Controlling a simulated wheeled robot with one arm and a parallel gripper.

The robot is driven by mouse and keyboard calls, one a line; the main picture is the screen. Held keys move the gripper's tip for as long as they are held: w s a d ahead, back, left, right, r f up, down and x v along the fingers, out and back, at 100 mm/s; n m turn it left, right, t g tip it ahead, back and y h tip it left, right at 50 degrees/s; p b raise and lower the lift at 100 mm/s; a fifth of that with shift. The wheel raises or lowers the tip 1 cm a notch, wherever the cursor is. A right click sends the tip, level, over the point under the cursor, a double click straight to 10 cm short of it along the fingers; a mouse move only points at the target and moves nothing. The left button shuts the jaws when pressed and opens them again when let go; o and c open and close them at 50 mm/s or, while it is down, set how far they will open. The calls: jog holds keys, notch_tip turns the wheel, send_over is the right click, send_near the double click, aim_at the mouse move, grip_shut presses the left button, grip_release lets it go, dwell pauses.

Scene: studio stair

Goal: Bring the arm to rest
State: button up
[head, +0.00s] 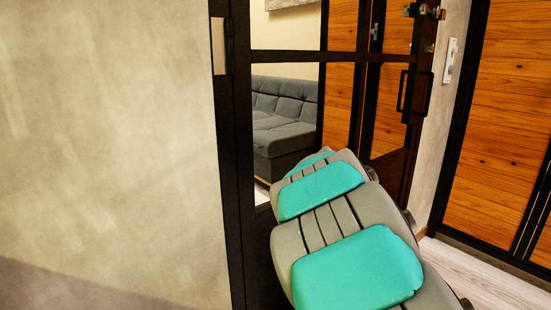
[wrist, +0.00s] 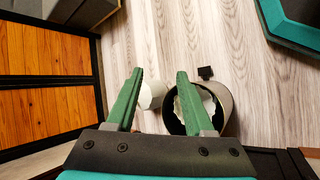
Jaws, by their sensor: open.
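My arm, grey with teal pads, reaches away from the head camera past the dark door frame. Its far end is hidden in the head view. My gripper (wrist: 160,73) shows in the wrist view with two green fingers apart and nothing between their tips. It points over the pale wood floor (wrist: 180,30). Whether it touches anything cannot be told, but no contact shows.
A round dark-rimmed bin (wrist: 228,103) with white stuff inside stands beyond the right finger. A white object (wrist: 154,90) is beside it. A glazed black door (head: 237,150), plaster wall (head: 100,130), wood panels (head: 500,120) and grey sofa (head: 283,125) surround the arm.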

jog(key=s+a+m+y+p, duration=0.1)
jog(key=s+a, duration=0.3)
jog(key=s, duration=0.4)
jog(key=s+a+f+m+y+p, duration=0.1)
jog(key=s+a+y, duration=0.3)
jog(key=s, duration=0.5)
jog(key=s+a+m+y+p, duration=0.1)
jog(key=s+a+y+p, duration=0.1)
jog(key=s+a, duration=0.4)
jog(key=s+y, duration=0.1)
jog(key=s, duration=0.2)
jog(key=shift+f, duration=0.2)
jog(key=shift+a, duration=0.1)
